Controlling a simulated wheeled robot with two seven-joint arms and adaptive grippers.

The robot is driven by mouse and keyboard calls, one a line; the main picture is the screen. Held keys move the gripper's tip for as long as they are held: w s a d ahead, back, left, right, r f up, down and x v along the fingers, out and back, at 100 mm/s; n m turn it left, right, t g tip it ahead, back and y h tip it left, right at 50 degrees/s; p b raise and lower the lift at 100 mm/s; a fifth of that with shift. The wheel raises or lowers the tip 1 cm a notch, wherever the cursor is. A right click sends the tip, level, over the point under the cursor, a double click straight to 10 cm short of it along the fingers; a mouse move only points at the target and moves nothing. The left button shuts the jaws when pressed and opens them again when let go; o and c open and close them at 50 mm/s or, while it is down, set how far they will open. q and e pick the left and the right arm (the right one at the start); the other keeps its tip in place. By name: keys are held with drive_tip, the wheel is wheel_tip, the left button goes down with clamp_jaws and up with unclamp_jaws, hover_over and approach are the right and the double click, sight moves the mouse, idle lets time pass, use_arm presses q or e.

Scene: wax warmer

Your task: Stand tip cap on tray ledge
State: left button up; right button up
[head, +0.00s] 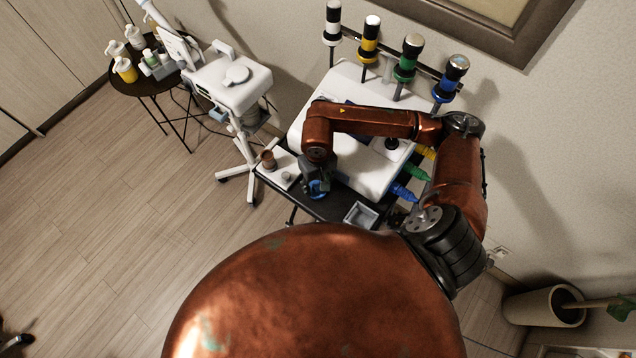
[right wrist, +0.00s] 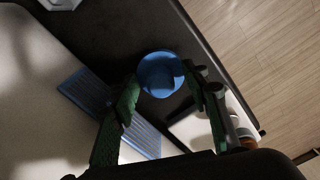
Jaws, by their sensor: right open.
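A round blue cap (right wrist: 162,74), which looks like the tip cap, is on the dark tray surface (right wrist: 115,35) in the right wrist view. A bit of blue (head: 318,187) shows under my right gripper (head: 315,182) in the head view. My right gripper (right wrist: 162,82) is open, with its green-padded fingers on either side of the cap; I cannot tell whether they touch it. A white ledge (right wrist: 187,130) lies beside the cap, partly behind a finger. It also shows in the head view (head: 277,174). My left gripper is not in view.
A brown cup (head: 269,160) and a small pale item (head: 287,177) stand on the white ledge. A grey square dish (head: 361,214) is to the right. The white warmer (head: 345,150) with blue, green and yellow nozzles stands behind. A ribbed blue strip (right wrist: 90,92) lies near the fingers.

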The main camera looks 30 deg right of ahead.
drive_tip(key=shift+r+p, duration=1.3)
drive_tip(key=shift+r, duration=2.7)
wheel_tip(320, 180, up, 12)
